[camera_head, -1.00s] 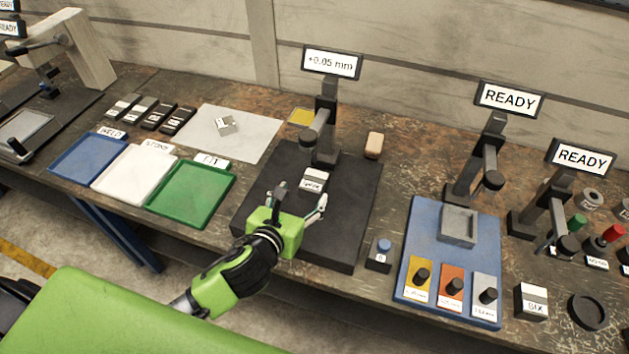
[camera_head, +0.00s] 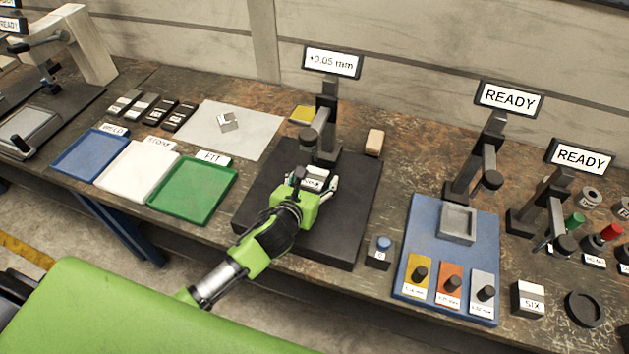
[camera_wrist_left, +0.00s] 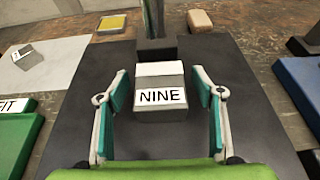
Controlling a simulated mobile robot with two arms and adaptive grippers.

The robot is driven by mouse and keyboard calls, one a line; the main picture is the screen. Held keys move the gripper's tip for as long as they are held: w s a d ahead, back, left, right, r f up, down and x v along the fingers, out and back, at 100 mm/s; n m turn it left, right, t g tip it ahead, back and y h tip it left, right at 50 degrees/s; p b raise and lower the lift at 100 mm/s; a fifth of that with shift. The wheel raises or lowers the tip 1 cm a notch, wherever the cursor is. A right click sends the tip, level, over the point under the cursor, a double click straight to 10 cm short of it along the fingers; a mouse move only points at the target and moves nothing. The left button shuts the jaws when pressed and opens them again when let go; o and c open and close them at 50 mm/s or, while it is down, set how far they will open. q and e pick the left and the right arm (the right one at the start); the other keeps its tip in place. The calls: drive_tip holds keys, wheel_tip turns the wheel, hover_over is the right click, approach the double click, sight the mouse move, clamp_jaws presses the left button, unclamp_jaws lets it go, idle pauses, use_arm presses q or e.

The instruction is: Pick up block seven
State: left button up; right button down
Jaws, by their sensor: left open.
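A grey block (camera_wrist_left: 160,92) labelled NINE stands on the black base plate (camera_wrist_left: 235,125) of a gauge stand. It also shows in the head view (camera_head: 314,176), partly hidden by my gripper. My left gripper (camera_wrist_left: 160,86) is open, with one teal-padded finger on each side of this block and gaps visible to both sides. In the head view my left gripper (camera_head: 315,183) reaches over the plate. No label reading SEVEN can be made out. A small block (camera_head: 228,122) lies on a white sheet, its label unreadable. My right gripper is out of view.
The gauge column (camera_head: 327,120) rises close behind the block, under a display (camera_head: 333,62) reading +0.05 mm. A block labelled SIX (camera_head: 528,299) stands at right. Blue, white and green trays (camera_head: 190,215) lie left. Several dark blocks (camera_head: 160,113) line the back left.

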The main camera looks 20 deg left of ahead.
sight(315, 177)
use_arm(q)
drive_tip(key=shift+c, duration=0.3)
clamp_jaws()
drive_tip(key=shift+w+r, duration=0.15)
drive_tip(key=shift+r, duration=0.1)
drive_tip(key=shift+r, duration=0.1)
drive_tip(key=shift+r, duration=0.55)
wheel_tip(315, 177, up, 3)
drive_tip(key=shift+f, duration=0.2)
drive_tip(key=s+b, duration=0.1)
drive_tip(key=s, duration=0.4)
drive_tip(key=s+b, duration=0.1)
drive_tip(key=s, duration=0.4)
drive_tip(key=s+b, duration=0.2)
drive_tip(key=s, duration=0.4)
drive_tip(key=shift+a+f, duration=0.3)
drive_tip(key=shift+a, duration=0.1)
drive_tip(key=shift+s+r+b, duration=0.1)
drive_tip(key=shift+s+b, duration=0.2)
drive_tip(key=shift+s, duration=0.75)
